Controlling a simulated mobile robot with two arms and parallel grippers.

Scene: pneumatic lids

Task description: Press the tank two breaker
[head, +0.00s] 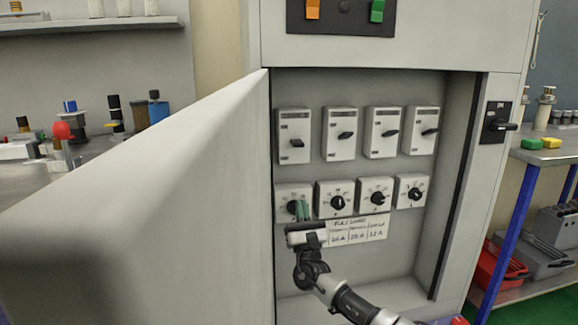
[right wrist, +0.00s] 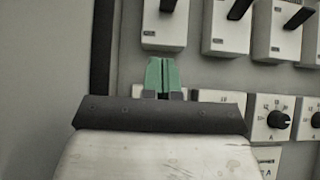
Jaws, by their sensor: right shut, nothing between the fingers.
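An upper row of white breakers with black levers sits in an open grey cabinet (head: 455,105). The leftmost breaker (head: 293,125) and the second breaker (head: 339,143) show side by side; their labels are too small to read, so I cannot tell which is tank two. In the right wrist view the leftmost breaker (right wrist: 163,33) is just above the fingertips, and the second breaker (right wrist: 229,35) is to its right. My right gripper (head: 303,210) is shut and empty, its green fingertips in front of the leftmost lower dial (head: 284,190), partly hiding it. My left gripper is not in view.
The cabinet door (head: 150,200) stands open on the left. A lower row of dials includes one right of the gripper (head: 336,190). A handwritten label card (head: 372,228) is beneath them. A rotary switch (head: 496,122) is on the right frame. The cabinet's lower space looks clear.

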